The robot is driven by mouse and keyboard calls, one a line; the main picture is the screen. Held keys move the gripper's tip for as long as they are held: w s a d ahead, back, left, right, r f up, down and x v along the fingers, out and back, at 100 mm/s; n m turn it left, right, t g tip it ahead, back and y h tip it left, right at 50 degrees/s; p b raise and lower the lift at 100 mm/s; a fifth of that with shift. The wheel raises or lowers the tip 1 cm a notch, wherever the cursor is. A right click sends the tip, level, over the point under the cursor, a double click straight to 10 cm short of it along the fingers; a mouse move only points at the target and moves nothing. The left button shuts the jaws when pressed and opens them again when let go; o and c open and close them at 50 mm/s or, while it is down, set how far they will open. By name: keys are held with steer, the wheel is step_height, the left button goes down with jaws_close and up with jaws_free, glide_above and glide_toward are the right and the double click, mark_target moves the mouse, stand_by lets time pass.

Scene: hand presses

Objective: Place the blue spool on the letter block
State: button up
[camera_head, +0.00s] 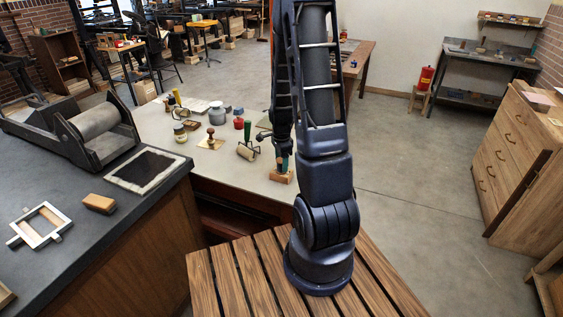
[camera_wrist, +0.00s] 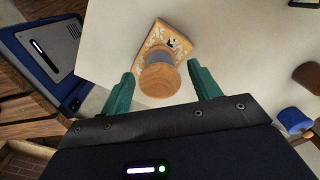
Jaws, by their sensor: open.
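The blue spool, with round wooden ends and a grey-blue middle (camera_wrist: 157,57), stands between my fingers in the wrist view. Its near wooden end faces the camera. It appears to rest on the letter block (camera_wrist: 180,42), a flat tan wooden block with white markings; the contact beneath is hidden. My gripper (camera_wrist: 161,72) is open, with one teal finger on each side of the spool and visible gaps. In the head view my gripper (camera_head: 283,163) is low over the letter block (camera_head: 281,178) on the pale table, and the spool cannot be made out there.
On the pale table (camera_head: 225,167) stand a green-handled roller (camera_head: 248,147), a red jar (camera_head: 238,123), a grey jar (camera_head: 217,113) and a wooden-handled stamp (camera_head: 211,138), left of my arm. A dark counter (camera_head: 55,185) is at the left.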

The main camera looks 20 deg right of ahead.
step_height(320, 180, up, 12)
steer(key=s+a+r+n+t, duration=0.2)
steer(key=s+a+r+n, duration=0.1)
steer(key=s+r+n, duration=0.6)
steer(key=s+a+r+n+t, duration=0.2)
steer(key=s+r+n, duration=0.7)
steer(key=s+r, duration=0.1)
steer(key=shift+s+a+r+t, duration=0.3)
steer(key=shift+s+a+r, duration=0.1)
steer(key=shift+r, duration=0.5)
stand_by(0.5)
